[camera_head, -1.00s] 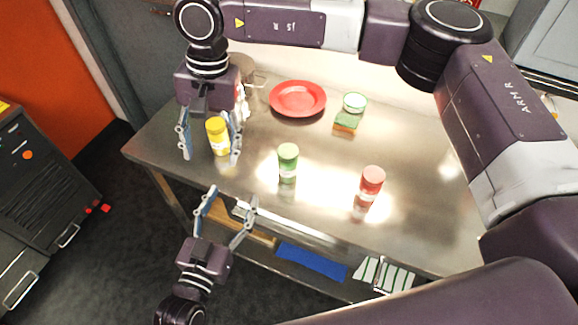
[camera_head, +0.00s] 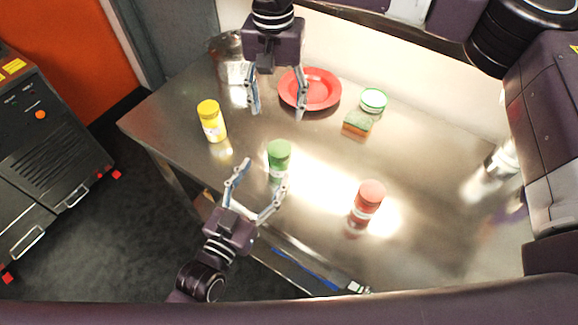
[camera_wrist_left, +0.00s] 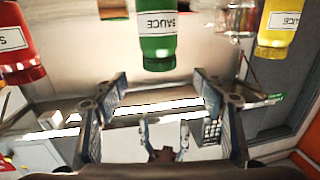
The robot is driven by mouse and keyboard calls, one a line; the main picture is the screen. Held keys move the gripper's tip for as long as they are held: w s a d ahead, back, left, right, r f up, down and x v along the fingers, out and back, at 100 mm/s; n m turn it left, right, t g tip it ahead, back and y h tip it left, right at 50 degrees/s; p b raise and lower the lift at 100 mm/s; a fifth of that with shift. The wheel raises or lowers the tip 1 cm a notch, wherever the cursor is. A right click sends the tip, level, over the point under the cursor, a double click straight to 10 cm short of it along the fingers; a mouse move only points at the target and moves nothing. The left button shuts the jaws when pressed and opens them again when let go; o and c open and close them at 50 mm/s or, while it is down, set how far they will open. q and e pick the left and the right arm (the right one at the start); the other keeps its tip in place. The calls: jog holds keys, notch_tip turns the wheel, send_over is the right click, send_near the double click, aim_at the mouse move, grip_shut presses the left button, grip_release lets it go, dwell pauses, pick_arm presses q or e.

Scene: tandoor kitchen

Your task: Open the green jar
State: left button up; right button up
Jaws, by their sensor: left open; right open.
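The green jar (camera_head: 279,158) stands upright on the metal table near its front edge. It also shows inverted at the top centre of the left wrist view (camera_wrist_left: 157,38). My left gripper (camera_head: 263,175) is open just in front of the jar, with its fingers pointing toward it. In the left wrist view the open fingers (camera_wrist_left: 160,78) lie below the jar's lid, and nothing is held. My right gripper (camera_head: 279,113) is open and empty, pointing down, above and behind the green jar, in front of the red plate.
A yellow jar (camera_head: 211,122) stands to the left and a red jar (camera_head: 368,199) to the right. Behind are a red plate (camera_head: 322,92), a sponge (camera_head: 357,124) and a green-rimmed bowl (camera_head: 373,100). The table (camera_head: 440,180) is clear between the red jar and the sponge.

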aim_at(275, 170)
pick_arm(q)
notch_tip(275, 170, down, 4)
jog(key=b, duration=0.3)
jog(key=shift+a, duration=0.1)
jog(key=shift+f+b, duration=0.6)
jog(key=shift+b, duration=0.1)
pick_arm(e)
notch_tip(275, 170, down, 5)
jog(key=shift+f, duration=0.1)
pick_arm(q)
jog(key=shift+x, duration=4)
grip_shut()
